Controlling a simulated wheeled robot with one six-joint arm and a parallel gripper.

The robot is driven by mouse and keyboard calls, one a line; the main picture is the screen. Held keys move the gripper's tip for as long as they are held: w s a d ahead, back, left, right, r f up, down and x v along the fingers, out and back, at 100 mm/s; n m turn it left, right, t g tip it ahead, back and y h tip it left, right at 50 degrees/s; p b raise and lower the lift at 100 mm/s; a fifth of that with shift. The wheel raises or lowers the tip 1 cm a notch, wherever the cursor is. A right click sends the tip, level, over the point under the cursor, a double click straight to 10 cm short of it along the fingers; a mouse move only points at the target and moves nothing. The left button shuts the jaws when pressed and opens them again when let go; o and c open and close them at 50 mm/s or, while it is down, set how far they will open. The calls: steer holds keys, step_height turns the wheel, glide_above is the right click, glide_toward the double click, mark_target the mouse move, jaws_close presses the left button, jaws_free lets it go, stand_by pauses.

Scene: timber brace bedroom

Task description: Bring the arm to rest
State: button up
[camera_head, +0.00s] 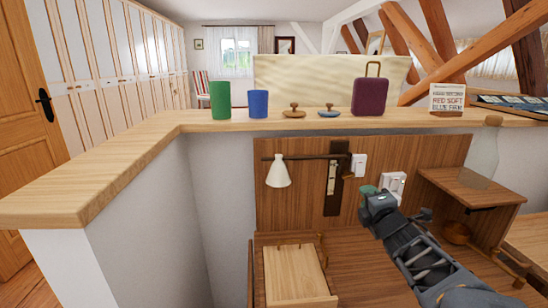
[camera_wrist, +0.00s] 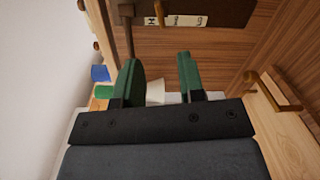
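My gripper (camera_head: 369,197) is held in the air in front of the wood-panelled wall, below the ledge and right of the wall lamp in the head view. In the wrist view its two green fingers (camera_wrist: 161,76) stand apart with a clear gap. Nothing is held between them. A pale shape (camera_wrist: 155,92) shows through the gap, behind the fingers. My arm reaches in from the lower right of the head view, bent and raised above the wooden surface.
The wooden ledge (camera_head: 230,126) carries a green cup (camera_head: 220,100), a blue cup (camera_head: 258,104), a purple case (camera_head: 370,96) and small knobbed items. A wall lamp (camera_head: 279,172) is left of my gripper; a shelf with a glass bottle (camera_head: 482,150) is right. A handled wooden box (camera_head: 295,275) sits lower left.

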steer(key=s+a+r+m+g+p, duration=0.6)
steer(key=s+m+p, duration=0.3)
steer(key=p, duration=0.4)
steer(key=s+a+r+m+g+y+p, duration=0.1)
steer(key=s+a+r+m+g+p, duration=0.5)
steer(key=m+p, duration=0.5)
steer(key=s+g+p, duration=0.2)
steer(key=s, duration=0.1)
steer(key=shift+a+p, duration=0.3)
steer(key=shift+p, duration=0.05)
